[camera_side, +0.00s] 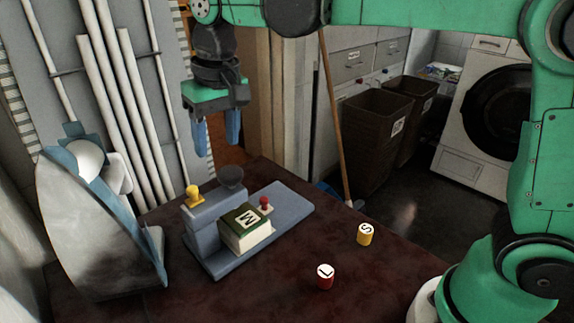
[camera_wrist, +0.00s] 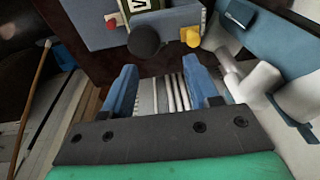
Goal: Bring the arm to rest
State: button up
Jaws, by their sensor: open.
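My gripper (camera_side: 217,146) hangs above the back of the table, fingers pointing down, with its two blue fingers apart and nothing between them. In the wrist view the open fingers (camera_wrist: 168,82) also show empty. A blue-grey stand (camera_side: 290,203) sits on the table below and in front of my gripper. It carries a block with a green top marked M (camera_side: 244,230), a yellow knob (camera_side: 193,197), a red knob (camera_side: 264,203) and a dark round knob (camera_side: 230,178). My gripper is apart from all of these.
A red cylinder marked L (camera_side: 325,277) and a yellow cylinder marked S (camera_side: 365,234) stand on the dark table (camera_side: 260,290). A clothes iron (camera_side: 95,230) stands upright at the left. Dark bins (camera_side: 375,140) and a washing machine (camera_side: 490,110) are beyond the table.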

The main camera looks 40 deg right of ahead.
jog(key=s+d+f+t, duration=0.5)
jog(key=s+d+f, duration=0.1)
jog(key=s+d, duration=0.5)
jog(key=shift+t, duration=0.3)
dwell(0.8)
